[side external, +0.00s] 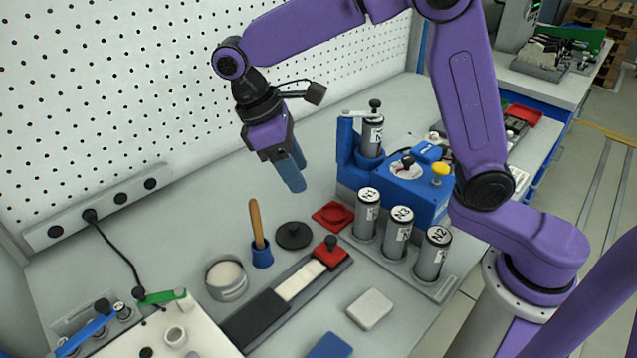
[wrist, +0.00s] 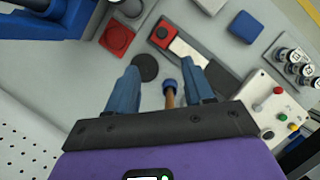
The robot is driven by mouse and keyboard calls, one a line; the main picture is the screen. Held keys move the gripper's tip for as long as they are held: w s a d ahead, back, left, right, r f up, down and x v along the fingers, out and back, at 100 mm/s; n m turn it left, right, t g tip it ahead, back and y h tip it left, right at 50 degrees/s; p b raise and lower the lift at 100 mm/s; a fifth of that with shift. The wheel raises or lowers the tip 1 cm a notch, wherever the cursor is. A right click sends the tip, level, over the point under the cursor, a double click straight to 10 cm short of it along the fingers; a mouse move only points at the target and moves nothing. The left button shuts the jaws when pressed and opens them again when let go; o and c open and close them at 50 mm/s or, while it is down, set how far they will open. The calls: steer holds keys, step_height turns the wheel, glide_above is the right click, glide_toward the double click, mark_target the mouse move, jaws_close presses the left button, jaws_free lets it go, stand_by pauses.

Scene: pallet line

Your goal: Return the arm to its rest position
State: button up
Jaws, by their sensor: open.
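My gripper (side external: 291,173) hangs in the air above the table, left of the blue machine, with its blue fingers pointing down. In the wrist view my gripper (wrist: 163,92) shows its two blue fingers spread apart with nothing held between them. A wooden-handled tool in a blue holder (side external: 262,255) stands below it on the table; in the wrist view the blue holder (wrist: 169,84) shows between the fingers, lower down. My purple arm is bent at the elbow above the table.
A blue machine (side external: 405,190) holds one cylinder (side external: 371,138). Labelled cylinders (side external: 398,230) stand in a rack in front. A black disc (side external: 293,235), red square (side external: 332,216), metal cup (side external: 226,278) and white block (side external: 370,309) lie around. A pegboard (side external: 120,100) stands behind.

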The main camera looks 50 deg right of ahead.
steer(key=s+d+f+n+t+y, duration=0.1)
steer(key=s+d, duration=0.3)
steer(key=s, duration=0.3)
steer(key=s+d+f+n+t+y, duration=0.1)
steer(key=s+d, duration=0.3)
steer(key=s, duration=0.3)
steer(key=s+d+f+n+t+y, duration=0.1)
steer(key=s+d, duration=0.3)
steer(key=s, duration=0.4)
steer(key=shift+d+f+y, duration=0.25)
steer(key=shift+d+y, duration=0.05)
steer(key=shift+d, duration=0.1)
